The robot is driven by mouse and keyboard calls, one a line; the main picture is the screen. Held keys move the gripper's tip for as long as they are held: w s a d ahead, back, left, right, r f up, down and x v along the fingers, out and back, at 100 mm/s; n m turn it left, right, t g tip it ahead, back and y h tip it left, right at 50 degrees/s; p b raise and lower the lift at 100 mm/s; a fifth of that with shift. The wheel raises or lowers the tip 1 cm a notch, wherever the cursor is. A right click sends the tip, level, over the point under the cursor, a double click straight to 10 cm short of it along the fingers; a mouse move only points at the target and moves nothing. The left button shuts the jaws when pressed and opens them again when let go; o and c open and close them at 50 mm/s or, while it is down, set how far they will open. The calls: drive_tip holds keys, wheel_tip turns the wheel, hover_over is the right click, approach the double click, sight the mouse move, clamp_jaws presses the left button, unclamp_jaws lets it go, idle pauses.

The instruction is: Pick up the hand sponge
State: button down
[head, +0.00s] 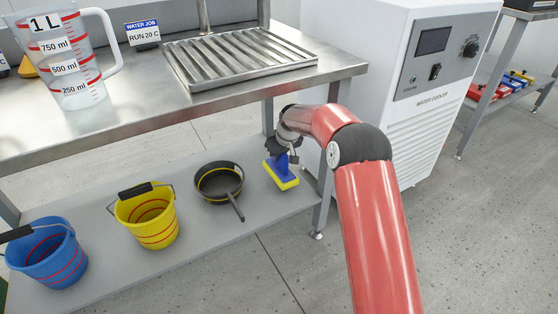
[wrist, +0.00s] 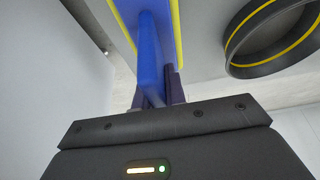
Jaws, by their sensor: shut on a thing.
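The hand sponge (head: 282,176) is a yellow pad with a blue back and an upright blue handle. It is at the right end of the grey lower shelf in the head view. My gripper (head: 288,156) reaches in under the steel table top and is shut on the blue handle. In the wrist view, the blue sponge handle (wrist: 150,60) stands between the two dark fingers of my gripper (wrist: 158,98). I cannot tell whether the pad touches the shelf or is just above it.
A black pan (head: 219,184) lies just left of the sponge. A yellow bucket (head: 147,215) and a blue bucket (head: 47,252) stand further left. A table leg (head: 322,190) is close right of the sponge, and the white water cooler (head: 410,110) stands beyond. The steel top (head: 190,115) is overhead.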

drive_tip(key=s+d, duration=1)
drive_tip(key=s, duration=0.4)
drive_tip(key=shift+s+f, duration=0.15)
drive_tip(key=shift+s, duration=0.2)
drive_tip(key=c, duration=2.1)
unclamp_jaws()
clamp_jaws()
